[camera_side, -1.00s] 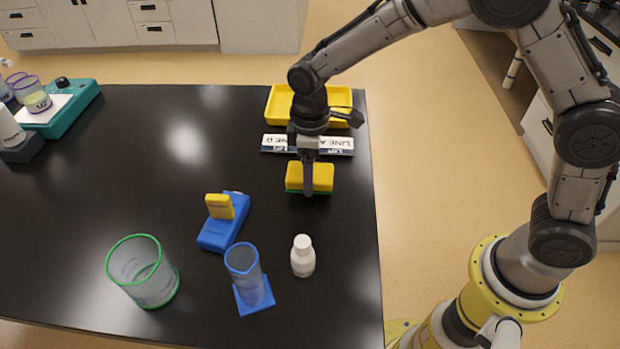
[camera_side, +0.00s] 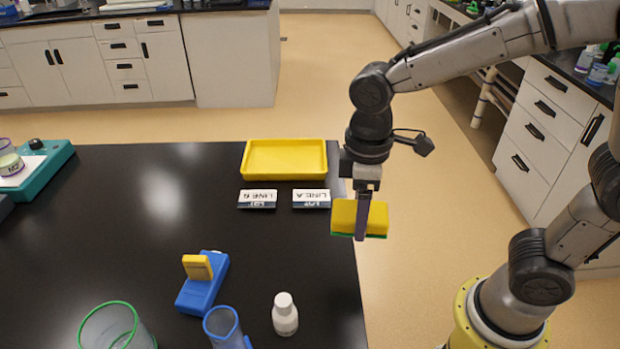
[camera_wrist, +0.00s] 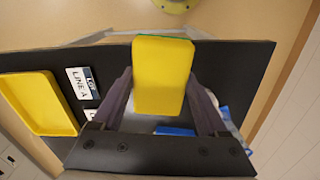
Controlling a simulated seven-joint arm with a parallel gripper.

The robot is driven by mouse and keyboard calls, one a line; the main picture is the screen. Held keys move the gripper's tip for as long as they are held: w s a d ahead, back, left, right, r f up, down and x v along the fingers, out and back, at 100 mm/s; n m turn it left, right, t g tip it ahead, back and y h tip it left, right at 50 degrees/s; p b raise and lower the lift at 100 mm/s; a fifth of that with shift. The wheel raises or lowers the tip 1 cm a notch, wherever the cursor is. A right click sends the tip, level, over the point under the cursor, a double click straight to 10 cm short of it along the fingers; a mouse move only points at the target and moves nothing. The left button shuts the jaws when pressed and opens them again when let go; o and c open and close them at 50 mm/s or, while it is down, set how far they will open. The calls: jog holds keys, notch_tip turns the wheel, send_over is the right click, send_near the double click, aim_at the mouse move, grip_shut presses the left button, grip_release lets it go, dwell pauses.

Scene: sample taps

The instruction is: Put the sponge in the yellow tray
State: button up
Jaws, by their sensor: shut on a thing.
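The sponge (camera_side: 346,217) is yellow with a green layer on its underside. My gripper (camera_side: 362,225) is shut on it and holds it in the air, near the right edge of the table in the side view. In the wrist view the sponge (camera_wrist: 163,75) sits between the two fingers of my gripper (camera_wrist: 165,100). The yellow tray (camera_side: 285,174) lies at the back of the black table, left of my gripper, and looks empty. The tray (camera_wrist: 40,103) also shows at the left of the wrist view.
Two label plates, LINE 6 (camera_side: 257,199) and LINE A (camera_side: 311,199), lie in front of the tray. A blue device with a yellow part (camera_side: 203,283), a white bottle (camera_side: 285,315), a blue cylinder (camera_side: 225,326) and a green-rimmed beaker (camera_side: 112,328) stand nearer the front. The table's left middle is clear.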

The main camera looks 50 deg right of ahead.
aim_at(346, 199)
jog(key=w+r+m, duration=0.1)
jog(key=m, duration=0.1)
jog(key=w+r+m, duration=0.2)
jog(key=m, duration=0.1)
jog(key=shift+w+d+m, duration=0.25)
jog(key=shift+w+m, duration=0.05)
jog(key=w+d+r+m, duration=0.1)
jog(key=w+d+m, duration=1.05)
jog(key=d, duration=0.25)
jog(key=shift+n, duration=0.25)
jog(key=shift+w+d+f, duration=0.4)
jog(key=shift+w+f, duration=1.7)
jog(key=shift+w, duration=0.25)
jog(key=shift+w+d+f, duration=0.35)
jog(key=shift+w+f, duration=1.75)
jog(key=shift+w, duration=0.3)
jog(key=shift+w+d+f, duration=0.4)
jog(key=shift+w+f, duration=1.7)
jog(key=shift+w, duration=0.25)
jog(key=shift+f, duration=0.65)
